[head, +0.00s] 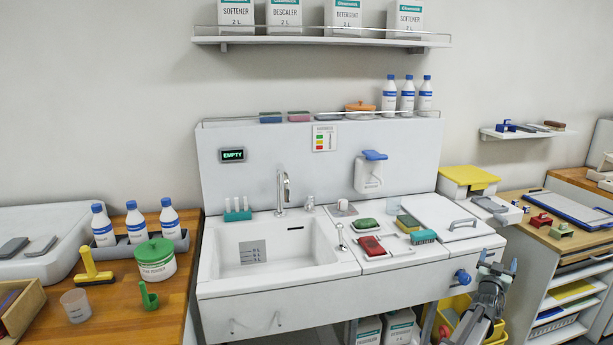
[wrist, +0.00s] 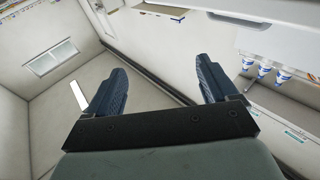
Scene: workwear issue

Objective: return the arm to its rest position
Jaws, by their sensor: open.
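My gripper (head: 498,262) is at the lower right in the head view, in front of the right end of the sink unit (head: 290,290), with its fingers pointing up. In the wrist view my gripper (wrist: 164,82) shows two blue ribbed fingers spread wide apart, with nothing between them. It is open and empty. The wrist camera looks past the fingers at walls and a floor-like surface, with the view strongly tilted. My arm's lower part runs out of the head view at the bottom edge.
A blue knob (head: 462,276) on the sink front is close left of my gripper. A yellow bin (head: 452,313) stands low behind my arm. An open shelf cabinet (head: 570,290) with a wooden top stands to the right. Bottles (wrist: 266,70) show at the wrist view's right.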

